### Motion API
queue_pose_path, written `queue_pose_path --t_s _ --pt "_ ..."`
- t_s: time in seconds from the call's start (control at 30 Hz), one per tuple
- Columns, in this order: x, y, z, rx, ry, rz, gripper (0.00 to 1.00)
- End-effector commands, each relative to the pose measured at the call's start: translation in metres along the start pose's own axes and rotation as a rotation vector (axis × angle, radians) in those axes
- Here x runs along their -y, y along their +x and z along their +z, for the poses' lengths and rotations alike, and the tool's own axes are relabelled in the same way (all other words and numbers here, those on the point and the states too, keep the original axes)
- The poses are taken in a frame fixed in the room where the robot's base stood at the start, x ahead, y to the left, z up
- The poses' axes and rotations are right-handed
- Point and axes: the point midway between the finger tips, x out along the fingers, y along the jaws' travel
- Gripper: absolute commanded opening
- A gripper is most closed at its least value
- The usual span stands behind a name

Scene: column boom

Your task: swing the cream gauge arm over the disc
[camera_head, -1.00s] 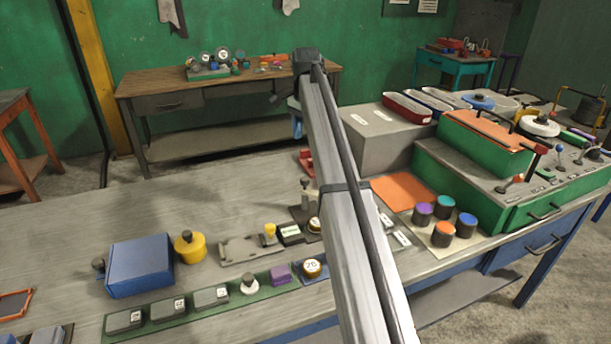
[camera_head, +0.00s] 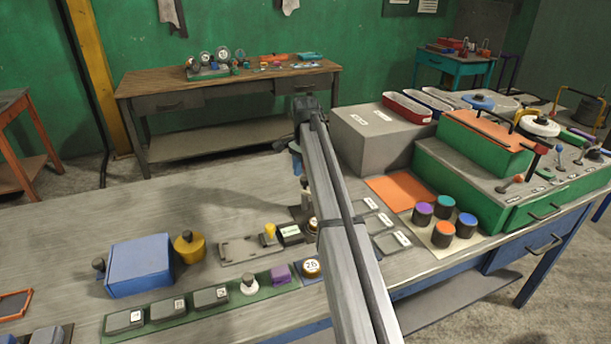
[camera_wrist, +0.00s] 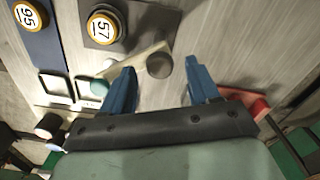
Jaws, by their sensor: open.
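The cream gauge arm (camera_wrist: 138,58) shows in the wrist view as a pale bar running from upper right to lower left. A dark round knob (camera_wrist: 159,68) is beside it, between and slightly beyond my fingertips. In the head view my arm hides part of the gauge stand (camera_head: 304,207).
A red object (camera_wrist: 246,101) is beside my right finger. A grey box (camera_head: 375,145), an orange mat (camera_head: 400,190) and several colored jars (camera_head: 443,235) stand to the right. The bench behind my gripper is clear to the left.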

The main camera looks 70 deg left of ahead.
Motion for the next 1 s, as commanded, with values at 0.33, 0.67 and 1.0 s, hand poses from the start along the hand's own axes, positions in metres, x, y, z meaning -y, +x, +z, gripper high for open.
queue_pose_path --t_s 0.33,0.67,1.0 --pt "0.0 0.0105 0.0 -0.001 0.0 -0.001 0.6" --pt "0.0001 0.0103 0.0 0.0 0.0 -0.001 0.42" --pt "0.0 0.0103 0.0 0.0 0.0 0.0 0.1"
